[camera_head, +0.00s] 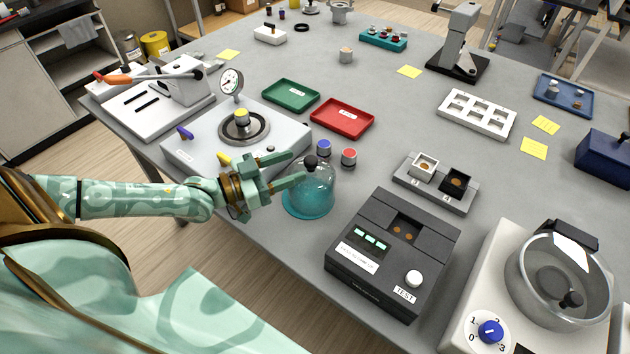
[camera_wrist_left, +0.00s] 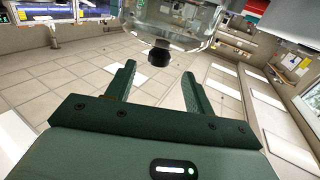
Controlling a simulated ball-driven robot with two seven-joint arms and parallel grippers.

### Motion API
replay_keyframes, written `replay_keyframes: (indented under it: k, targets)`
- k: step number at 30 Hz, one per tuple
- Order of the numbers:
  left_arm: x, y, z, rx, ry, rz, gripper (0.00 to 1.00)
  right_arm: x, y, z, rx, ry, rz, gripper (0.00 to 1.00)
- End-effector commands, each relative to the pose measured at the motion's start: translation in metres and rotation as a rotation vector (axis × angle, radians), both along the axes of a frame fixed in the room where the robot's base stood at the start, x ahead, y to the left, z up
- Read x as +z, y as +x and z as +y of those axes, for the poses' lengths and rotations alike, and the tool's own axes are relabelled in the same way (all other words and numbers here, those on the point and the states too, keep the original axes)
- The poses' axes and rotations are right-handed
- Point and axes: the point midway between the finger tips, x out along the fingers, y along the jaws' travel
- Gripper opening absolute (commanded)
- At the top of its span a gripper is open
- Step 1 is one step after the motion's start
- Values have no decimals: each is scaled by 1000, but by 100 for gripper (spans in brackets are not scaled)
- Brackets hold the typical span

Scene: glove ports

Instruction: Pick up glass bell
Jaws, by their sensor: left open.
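The glass bell (camera_head: 312,198) is a clear teal-tinted dome with a black knob (camera_head: 310,162) on top. It stands upright on the grey table near the front edge. My left gripper (camera_head: 298,168) is open, its fingers pointing right at about knob height, close to the knob. In the left wrist view the knob (camera_wrist_left: 160,52) lies between the lines of the two fingers (camera_wrist_left: 158,73), about at or just past their tips. The clear dome (camera_wrist_left: 180,18) shows behind it at the top. Contact cannot be told. My right gripper is not in view.
A dark tester box (camera_head: 395,250) stands right of the bell. Small blue (camera_head: 323,148) and red (camera_head: 349,157) capped items stand just behind it. A light plate with a round chamber (camera_head: 243,128) is at the left. A red tray (camera_head: 342,118) lies farther back.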

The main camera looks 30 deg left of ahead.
Motion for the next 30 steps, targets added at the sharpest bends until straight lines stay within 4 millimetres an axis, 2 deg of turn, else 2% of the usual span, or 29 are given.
replay_keyframes:
  k: [1,8,16,24,25,30]
  targets:
    - [0,8,-4,1,-2,-3,53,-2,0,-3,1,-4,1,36]
    - [-1,25,-16,1,-1,-1,53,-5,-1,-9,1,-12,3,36]
    - [-5,59,-39,1,-1,-2,53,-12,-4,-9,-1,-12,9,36]
    - [-5,63,-43,0,1,2,53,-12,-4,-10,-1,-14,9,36]
    - [-5,63,-43,0,1,2,50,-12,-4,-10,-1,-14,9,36]
    - [-5,63,-42,1,1,2,3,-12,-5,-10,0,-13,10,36]
